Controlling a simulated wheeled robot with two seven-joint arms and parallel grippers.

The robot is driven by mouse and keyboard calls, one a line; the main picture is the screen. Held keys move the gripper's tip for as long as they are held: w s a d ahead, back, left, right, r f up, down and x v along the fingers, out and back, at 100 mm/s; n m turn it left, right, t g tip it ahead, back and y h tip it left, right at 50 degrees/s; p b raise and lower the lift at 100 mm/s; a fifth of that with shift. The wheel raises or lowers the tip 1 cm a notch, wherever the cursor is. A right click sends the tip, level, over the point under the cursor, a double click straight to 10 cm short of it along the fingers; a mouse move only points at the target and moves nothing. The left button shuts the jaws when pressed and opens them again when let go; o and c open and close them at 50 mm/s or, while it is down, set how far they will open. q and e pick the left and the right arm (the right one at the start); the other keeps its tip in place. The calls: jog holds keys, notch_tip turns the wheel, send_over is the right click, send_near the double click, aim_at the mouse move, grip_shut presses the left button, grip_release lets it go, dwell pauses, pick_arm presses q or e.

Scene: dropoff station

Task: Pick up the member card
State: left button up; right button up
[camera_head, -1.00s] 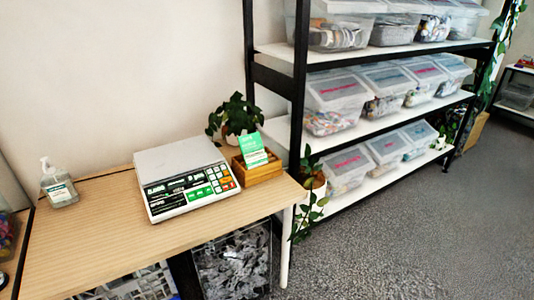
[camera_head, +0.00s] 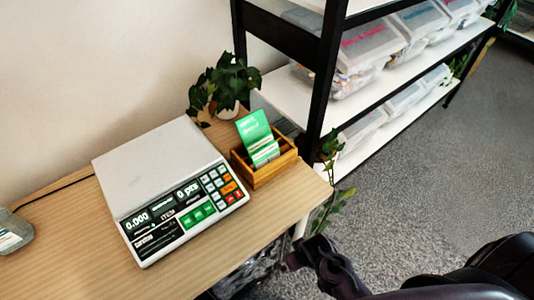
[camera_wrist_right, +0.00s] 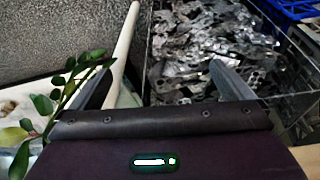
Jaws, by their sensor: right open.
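The green and white member card (camera_head: 257,135) stands tilted in a small wooden box (camera_head: 270,172) at the right end of the table, in the head view. My right gripper (camera_head: 308,252) is low at the table's right front corner, below and to the right of the box. In the right wrist view my right gripper (camera_wrist_right: 162,78) is open and empty, its two fingers apart. The card does not show in that view. My left gripper is not in view.
A white scale (camera_head: 165,185) sits left of the box, with a potted plant (camera_head: 225,82) behind. A black-framed shelf (camera_head: 322,85) with clear bins stands at the right. A trailing plant (camera_wrist_right: 58,100) and a wire crate of grey scraps (camera_wrist_right: 205,50) are near the right gripper.

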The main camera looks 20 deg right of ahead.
jog(key=w+r+t+p, duration=0.1)
jog(key=w+r, duration=0.1)
jog(key=r, duration=0.7)
jog(key=w+r+t+p, duration=0.1)
jog(key=w+r, duration=0.1)
jog(key=r, duration=0.7)
jog(key=n+t+y, duration=0.2)
jog(key=t+y, duration=0.2)
jog(key=t, duration=0.4)
send_near(266, 153)
jog(key=p+x, duration=0.1)
jog(key=x, duration=0.6)
jog(key=shift+w+a+f+p, duration=0.1)
jog(key=shift+w+p, duration=0.25)
jog(key=shift+w, duration=0.05)
jog(key=c, duration=0.7)
